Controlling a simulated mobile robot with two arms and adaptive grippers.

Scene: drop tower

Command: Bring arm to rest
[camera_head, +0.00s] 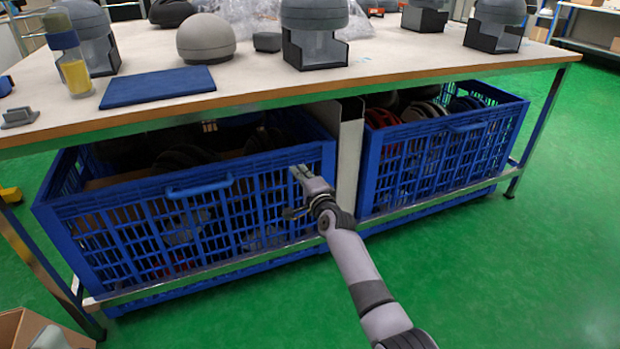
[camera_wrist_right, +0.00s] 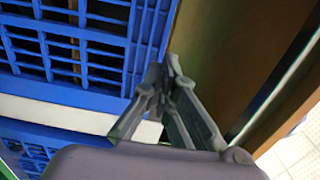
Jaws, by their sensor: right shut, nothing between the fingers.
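My right arm (camera_head: 355,265) reaches up from the bottom right in the head view. Its gripper (camera_head: 297,190) is in front of the left blue crate, near that crate's right end. In the right wrist view the gripper's fingers (camera_wrist_right: 168,78) are together with nothing between them. The wrist view shows blue crate lattice on the left and a brown surface on the right, close to the fingers. Whether the fingers touch anything cannot be told. My left gripper does not show in either view.
A workbench (camera_head: 390,60) carries grey domes, a blue mat (camera_head: 158,86) and a bottle (camera_head: 68,55). Below it, the left crate (camera_head: 200,225) and right crate (camera_head: 440,150) hold helmet-like items. A cardboard box (camera_head: 18,325) is at bottom left. Green floor (camera_head: 540,240) is clear on the right.

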